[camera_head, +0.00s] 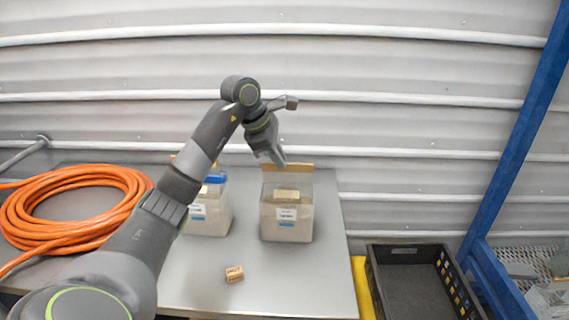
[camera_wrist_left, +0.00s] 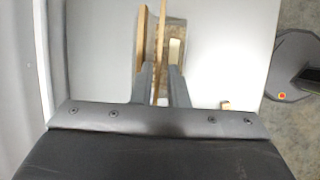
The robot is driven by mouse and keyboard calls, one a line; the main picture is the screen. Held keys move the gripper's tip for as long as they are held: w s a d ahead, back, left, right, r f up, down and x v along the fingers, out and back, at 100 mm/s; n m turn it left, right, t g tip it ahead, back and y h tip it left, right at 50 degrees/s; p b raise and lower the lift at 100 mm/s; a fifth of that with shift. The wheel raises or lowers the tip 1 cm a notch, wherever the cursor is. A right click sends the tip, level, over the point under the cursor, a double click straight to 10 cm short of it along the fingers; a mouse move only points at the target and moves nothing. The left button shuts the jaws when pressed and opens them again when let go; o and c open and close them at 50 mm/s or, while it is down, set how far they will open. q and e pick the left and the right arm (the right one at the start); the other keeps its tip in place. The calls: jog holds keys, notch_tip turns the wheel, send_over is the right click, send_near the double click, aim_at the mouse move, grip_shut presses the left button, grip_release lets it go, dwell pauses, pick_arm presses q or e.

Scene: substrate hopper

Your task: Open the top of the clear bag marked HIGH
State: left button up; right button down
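Two clear bags filled with tan-grey material stand upright on the metal table: a left bag (camera_head: 208,214) with a blue strip near its top, and a right bag (camera_head: 287,222) with a tan strip behind its top. Each has a small white label, too small to read, so I cannot tell which is marked HIGH. My left gripper (camera_head: 275,160) points down at the top of the right bag. In the left wrist view its two fingers (camera_wrist_left: 160,88) are apart, with a thin tan strip (camera_wrist_left: 160,55) between them; clear gaps show beside it. My right gripper is not visible.
A small wooden block (camera_head: 234,274) with dark lettering lies at the front of the table (camera_head: 330,285). A coiled orange hose (camera_head: 70,238) lies at left. A black crate (camera_head: 415,285) and a blue frame (camera_head: 510,150) stand at right. My left arm partly covers the left bag.

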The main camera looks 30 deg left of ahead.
aim_at(286, 184)
pick_arm(q)
jog(key=shift+p+x, duration=0.35)
jog(key=shift+x, duration=1.55)
grip_shut()
